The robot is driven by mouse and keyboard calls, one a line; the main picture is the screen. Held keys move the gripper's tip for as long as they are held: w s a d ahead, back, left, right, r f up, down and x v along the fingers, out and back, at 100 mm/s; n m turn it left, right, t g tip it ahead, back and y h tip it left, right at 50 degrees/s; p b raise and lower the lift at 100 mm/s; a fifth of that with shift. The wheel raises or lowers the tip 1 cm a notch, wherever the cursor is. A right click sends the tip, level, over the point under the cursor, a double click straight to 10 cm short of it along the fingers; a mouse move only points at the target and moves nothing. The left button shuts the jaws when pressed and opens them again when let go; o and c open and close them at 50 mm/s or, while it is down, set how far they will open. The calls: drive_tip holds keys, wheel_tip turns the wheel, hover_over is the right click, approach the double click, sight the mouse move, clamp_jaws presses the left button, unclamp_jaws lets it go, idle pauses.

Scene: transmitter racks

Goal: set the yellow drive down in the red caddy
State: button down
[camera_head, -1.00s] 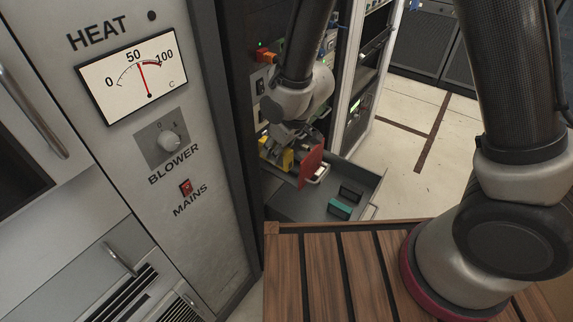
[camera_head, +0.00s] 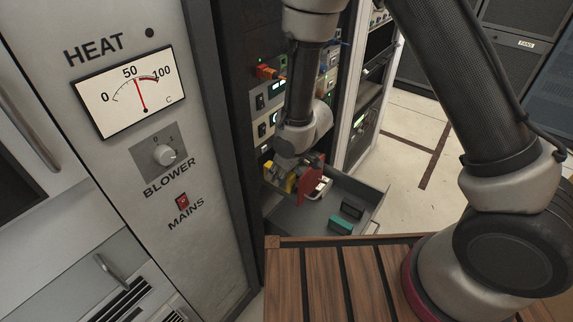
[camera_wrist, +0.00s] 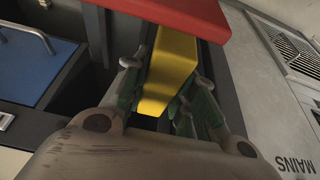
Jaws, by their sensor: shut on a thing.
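The yellow drive (camera_wrist: 168,72) is between the green-padded fingers of my gripper (camera_wrist: 166,96) in the wrist view. My gripper is shut on it. In the head view the yellow drive (camera_head: 291,183) shows only in part, below my wrist at the open drawer. A red flat-faced piece (camera_head: 311,184), which I take for the red caddy, stands just right of it. In the wrist view the red piece (camera_wrist: 165,12) crosses the top, at the drive's far end. I cannot tell whether they touch, and the caddy's inside is hidden.
The open grey drawer (camera_head: 372,204) holds a teal block (camera_head: 340,225) and a black block (camera_head: 352,210). A slatted wooden surface (camera_head: 315,285) lies in front. The HEAT cabinet (camera_head: 215,150) stands close at left. A blue panel (camera_wrist: 35,70) with a handle shows in the wrist view.

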drive_tip(key=shift+w+d, duration=0.2)
drive_tip(key=shift+w, duration=0.35)
drive_tip(key=shift+w+d, duration=0.15)
drive_tip(key=shift+w, duration=0.4)
drive_tip(key=w, duration=0.1)
drive_tip(key=w+d, duration=0.1)
drive_tip(key=w, duration=0.1)
drive_tip(key=shift+w+d, duration=0.2)
drive_tip(key=shift+d, duration=0.05)
drive_tip(key=shift+f, duration=0.55)
drive_tip(key=shift+a+f, duration=0.1)
drive_tip(key=shift+f, duration=0.05)
drive_tip(key=shift+f, duration=0.15)
drive_tip(key=shift+f, duration=0.4)
drive_tip(key=shift+f, duration=0.1)
drive_tip(key=c, duration=1.2)
unclamp_jaws()
drive_tip(key=shift+o, duration=0.2)
